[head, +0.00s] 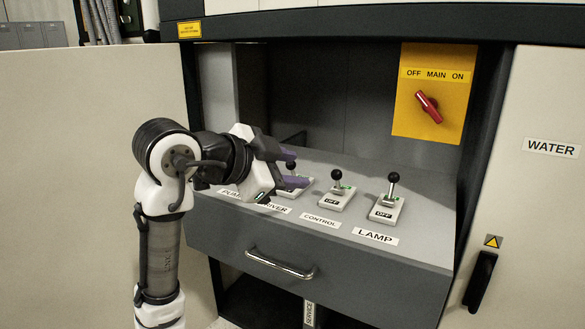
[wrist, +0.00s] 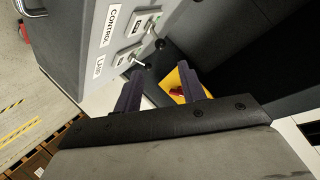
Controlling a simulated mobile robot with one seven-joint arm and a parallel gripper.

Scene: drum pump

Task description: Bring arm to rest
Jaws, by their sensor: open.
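My gripper (head: 290,167) is open over the sloping switch panel, at the driver switch (head: 298,181). Its fingers hide part of that switch and most of the pump switch's place. I cannot tell whether a finger touches the lever. In the wrist view my gripper (wrist: 166,92) shows two dark purple fingers set apart, with nothing held between them. The control switch (head: 335,196) and the lamp switch (head: 387,206) have black ball knobs and show OFF. They also appear at the upper left of the wrist view.
A red main switch (head: 428,106) sits on a yellow plate (head: 405,122) at the back right. A drawer with a metal handle (head: 280,265) is below the panel. A WATER door (head: 540,210) stands at right, a pale door (head: 85,180) at left.

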